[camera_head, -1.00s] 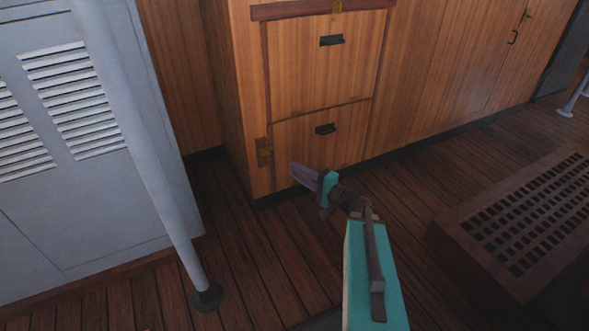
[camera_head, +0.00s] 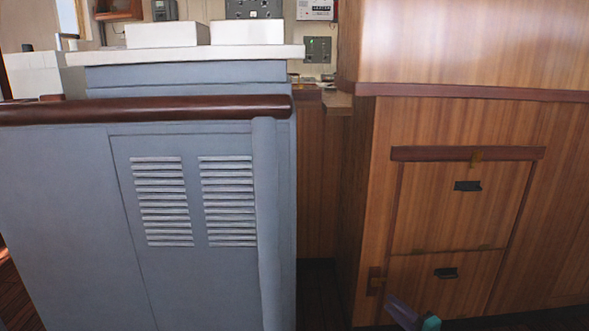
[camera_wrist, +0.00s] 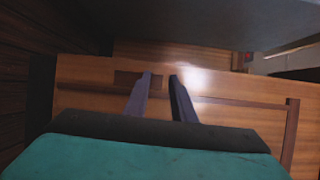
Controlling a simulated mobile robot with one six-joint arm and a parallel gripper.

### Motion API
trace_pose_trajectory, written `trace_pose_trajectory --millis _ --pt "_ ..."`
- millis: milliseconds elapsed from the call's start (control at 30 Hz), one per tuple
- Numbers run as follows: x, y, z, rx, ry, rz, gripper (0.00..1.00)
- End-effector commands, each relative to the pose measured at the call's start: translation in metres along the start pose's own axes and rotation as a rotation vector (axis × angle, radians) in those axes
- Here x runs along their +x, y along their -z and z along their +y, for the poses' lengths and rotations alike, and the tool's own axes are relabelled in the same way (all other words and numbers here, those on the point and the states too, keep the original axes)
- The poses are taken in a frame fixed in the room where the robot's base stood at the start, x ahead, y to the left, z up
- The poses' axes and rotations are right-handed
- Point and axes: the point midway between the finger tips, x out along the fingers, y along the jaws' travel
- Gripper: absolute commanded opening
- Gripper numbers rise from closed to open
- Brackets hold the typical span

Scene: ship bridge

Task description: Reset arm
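My gripper (camera_head: 402,312) shows only in part at the bottom edge of the head view, as a purple-grey finger with a teal piece of my arm beside it. It appears in front of the lower part of the wooden cabinet (camera_head: 440,225). In the wrist view, the two purple-grey fingers of my gripper (camera_wrist: 162,76) stand apart with a gap between them. Nothing is between them, so the gripper is open and empty. Most of my arm is out of the head view.
A grey-blue console (camera_head: 80,190) with louvred vents and a brown handrail (camera_head: 150,109) fills the left. A pale post (camera_head: 266,200) stands at its right edge. A narrow gap with dark floor (camera_head: 318,290) lies between console and cabinet. White boxes (camera_head: 160,35) sit on the console's top.

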Motion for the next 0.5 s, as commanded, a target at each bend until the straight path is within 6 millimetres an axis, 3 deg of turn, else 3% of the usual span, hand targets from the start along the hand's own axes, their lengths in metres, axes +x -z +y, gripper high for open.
trace_pose_trajectory --millis 33,200,500 --pt "0.005 -0.009 -0.012 0.006 -0.004 -0.013 0.23" --pt "0.018 -0.035 -0.024 0.023 -0.019 -0.054 0.23" --pt "0.036 -0.088 -0.033 0.029 -0.085 -0.145 0.23"
